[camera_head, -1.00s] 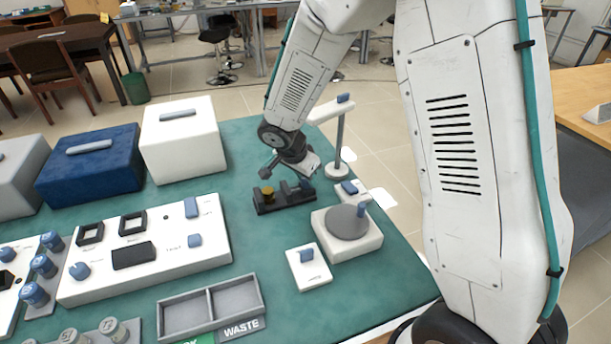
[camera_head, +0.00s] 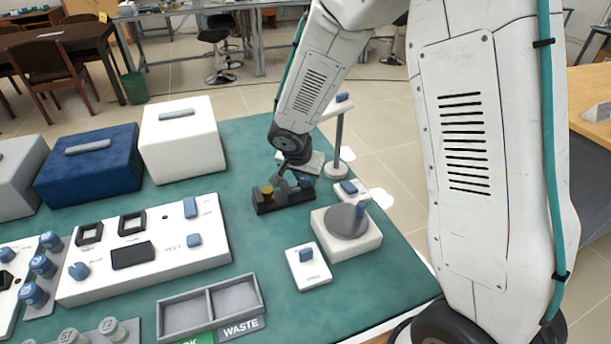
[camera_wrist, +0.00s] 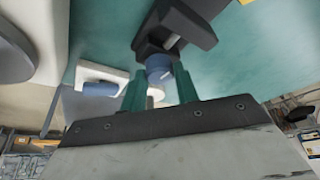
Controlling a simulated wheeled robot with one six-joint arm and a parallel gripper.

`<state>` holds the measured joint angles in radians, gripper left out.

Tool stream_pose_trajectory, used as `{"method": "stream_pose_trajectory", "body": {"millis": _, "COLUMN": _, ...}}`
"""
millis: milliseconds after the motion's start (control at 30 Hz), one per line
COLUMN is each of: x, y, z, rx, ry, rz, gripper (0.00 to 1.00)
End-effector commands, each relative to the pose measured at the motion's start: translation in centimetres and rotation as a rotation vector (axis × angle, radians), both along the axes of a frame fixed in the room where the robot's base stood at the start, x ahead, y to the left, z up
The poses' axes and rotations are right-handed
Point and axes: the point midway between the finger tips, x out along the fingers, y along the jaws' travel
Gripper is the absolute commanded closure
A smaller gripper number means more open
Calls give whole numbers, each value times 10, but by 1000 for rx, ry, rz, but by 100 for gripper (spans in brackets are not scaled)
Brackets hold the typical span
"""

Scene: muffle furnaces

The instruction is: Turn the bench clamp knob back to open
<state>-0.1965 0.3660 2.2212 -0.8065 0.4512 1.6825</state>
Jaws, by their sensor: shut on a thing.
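The bench clamp (camera_head: 270,205) is a small black block with two uprights, on the green bench mat. In the wrist view its dark body (camera_wrist: 195,22) is at the top, with a light screw rod running out from it. Its blue knob (camera_wrist: 158,63) sits at the end of that rod. My gripper (camera_wrist: 160,80) has its two teal fingers on either side of the knob and is shut on it. In the head view my gripper (camera_head: 304,180) is at the right end of the clamp, and the fingers are hard to make out there.
A brass-coloured piece (camera_head: 267,192) is at the clamp's left end. A round grey plate on a white base (camera_head: 347,246) stands in front. A post stand (camera_head: 340,140) is close behind on the right. A white furnace box (camera_head: 182,140) stands to the left.

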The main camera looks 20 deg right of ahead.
Motion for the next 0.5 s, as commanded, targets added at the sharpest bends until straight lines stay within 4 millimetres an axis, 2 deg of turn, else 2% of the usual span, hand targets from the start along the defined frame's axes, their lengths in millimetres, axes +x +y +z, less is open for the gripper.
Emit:
{"method": "stream_pose_trajectory", "body": {"millis": 67, "x": 1, "y": 0, "z": 1, "rx": 0, "ry": -2, "rz": 2, "gripper": 92}}
{"method": "stream_pose_trajectory", "body": {"millis": 100, "x": 1, "y": 0, "z": 1, "rx": 0, "ry": -2, "rz": 2, "gripper": 67}}
{"method": "stream_pose_trajectory", "body": {"millis": 167, "x": 1, "y": 0, "z": 1, "rx": 1, "ry": -2, "rz": 1, "gripper": 50}}
{"method": "stream_pose_trajectory", "body": {"millis": 200, "x": 1, "y": 0, "z": 1, "rx": 0, "ry": -1, "rz": 0, "gripper": 48}}
{"method": "stream_pose_trajectory", "body": {"millis": 500, "x": 0, "y": 1, "z": 3, "rx": 0, "ry": -2, "rz": -1, "gripper": 48}}
